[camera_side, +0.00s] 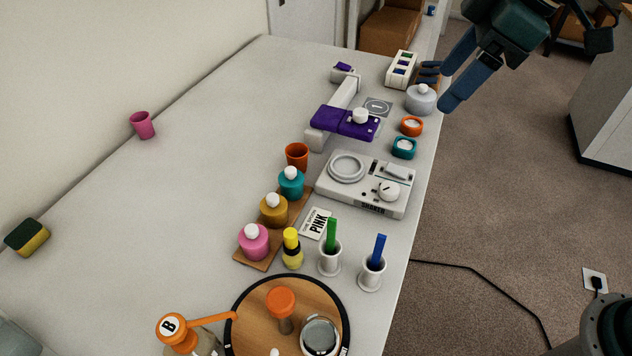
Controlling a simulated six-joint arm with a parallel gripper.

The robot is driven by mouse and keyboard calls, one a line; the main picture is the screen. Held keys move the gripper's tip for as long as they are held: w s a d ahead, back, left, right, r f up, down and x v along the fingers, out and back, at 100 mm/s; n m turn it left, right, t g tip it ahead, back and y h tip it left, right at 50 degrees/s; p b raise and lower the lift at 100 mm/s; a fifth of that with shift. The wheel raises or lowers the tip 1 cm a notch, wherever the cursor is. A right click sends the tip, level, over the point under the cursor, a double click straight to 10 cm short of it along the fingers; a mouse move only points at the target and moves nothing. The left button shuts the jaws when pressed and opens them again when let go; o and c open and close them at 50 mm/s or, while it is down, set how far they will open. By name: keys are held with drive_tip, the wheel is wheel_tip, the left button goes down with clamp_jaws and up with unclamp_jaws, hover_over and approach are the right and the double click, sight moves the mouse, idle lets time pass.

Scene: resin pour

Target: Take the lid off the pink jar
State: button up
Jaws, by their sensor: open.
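The pink jar (255,246) stands upright at the near end of a wooden strip, in the lower middle of the side view. Its lid, with a round white knob (251,230), sits on top of it. My gripper (444,88) is at the upper right, far from the pink jar. Its blue fingers are apart and nothing shows between them. The fingertips appear close to a grey jar with a white knob (421,98); I cannot tell whether they touch it.
A mustard jar (273,210) and a teal jar (291,184) stand behind the pink jar on the strip. A yellow bottle (292,250) and white cups (330,262) holding green and blue sticks are to its right. A round wooden turntable (255,318) is in front. The table's left is mostly clear.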

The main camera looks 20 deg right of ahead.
drive_tip(key=w+a+f+n+g, duration=0.1)
drive_tip(key=a+f+n, duration=0.3)
drive_tip(key=a, duration=0.6)
drive_tip(key=w+a+f+n+g+y, duration=0.1)
drive_tip(key=a+f, duration=0.4)
drive_tip(key=a, duration=0.6)
drive_tip(key=w+n+g, duration=0.1)
drive_tip(key=w+n, duration=0.1)
drive_tip(key=shift+a+n, duration=0.15)
drive_tip(key=shift+n, duration=0.25)
drive_tip(key=shift+f, duration=0.15)
hover_over(256, 227)
drive_tip(key=d, duration=0.2)
drive_tip(key=shift+w+f, duration=0.1)
drive_tip(key=shift+f, duration=3.8)
drive_tip(key=shift+x, duration=2.6)
